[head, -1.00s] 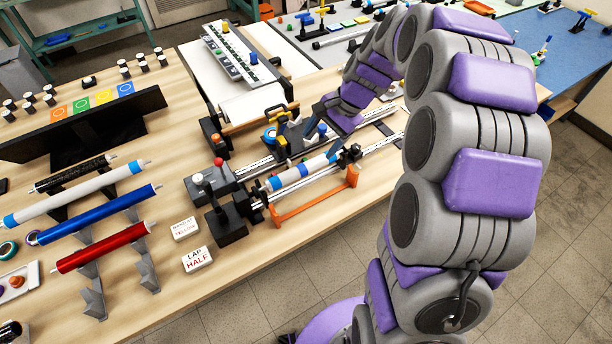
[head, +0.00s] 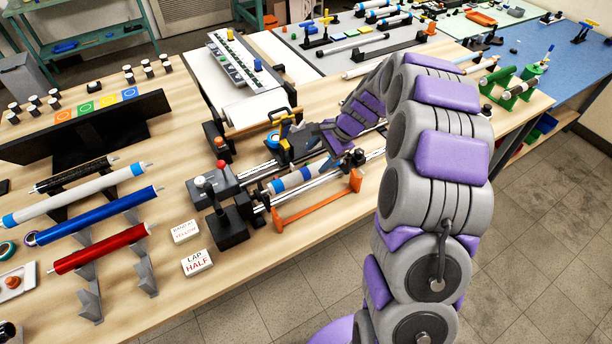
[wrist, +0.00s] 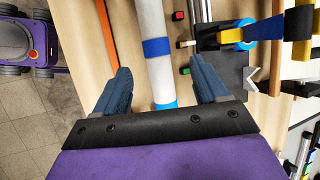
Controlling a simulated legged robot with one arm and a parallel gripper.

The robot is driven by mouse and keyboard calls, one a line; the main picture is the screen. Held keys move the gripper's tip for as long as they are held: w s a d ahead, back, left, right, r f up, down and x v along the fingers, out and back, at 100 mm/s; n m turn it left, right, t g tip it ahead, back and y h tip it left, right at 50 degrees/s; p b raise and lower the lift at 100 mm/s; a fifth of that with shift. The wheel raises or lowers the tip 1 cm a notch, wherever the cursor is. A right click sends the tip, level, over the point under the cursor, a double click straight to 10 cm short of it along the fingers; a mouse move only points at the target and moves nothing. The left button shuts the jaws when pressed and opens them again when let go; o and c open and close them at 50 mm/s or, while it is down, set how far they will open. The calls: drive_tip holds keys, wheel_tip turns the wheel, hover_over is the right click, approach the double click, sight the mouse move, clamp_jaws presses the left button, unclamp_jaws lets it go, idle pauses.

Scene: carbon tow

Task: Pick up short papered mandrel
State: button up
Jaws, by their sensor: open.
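The short papered mandrel, white with blue bands (head: 292,180), lies along the rails of the winding machine (head: 232,222). In the wrist view its white and blue length (wrist: 156,75) runs from the top edge down between the fingers. My gripper (wrist: 160,68) is open, with one blue finger on each side of the mandrel and gaps between. I cannot tell how far above it the fingertips are. In the head view my arm's end is at the mandrel's right part, and my own wrist hides the fingers and that end.
An orange bar (head: 312,205) stands in front of the mandrel; it also shows left of my gripper (wrist: 103,30). A yellow and blue tape carriage (wrist: 235,38) is close right. A rack at left holds a red roller (head: 100,248) and others. The LAP HALF card (head: 197,262) lies in front.

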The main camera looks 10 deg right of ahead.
sight(309, 170)
drive_tip(key=x, duration=0.3)
drive_tip(key=shift+f+b, duration=0.1)
drive_tip(key=shift+b, duration=0.2)
drive_tip(key=x, duration=0.1)
drive_tip(key=b+x, duration=0.1)
drive_tip(key=x, duration=0.1)
drive_tip(key=b+x, duration=0.1)
drive_tip(key=x, duration=0.1)
drive_tip(key=shift+s+d+f, duration=0.15)
drive_tip(key=shift+d+f, duration=0.1)
drive_tip(key=shift+f, duration=0.05)
drive_tip(key=shift+r, duration=0.1)
drive_tip(key=c, duration=1.2)
drive_tip(key=shift+r, duration=0.2)
drive_tip(key=shift+c, duration=0.2)
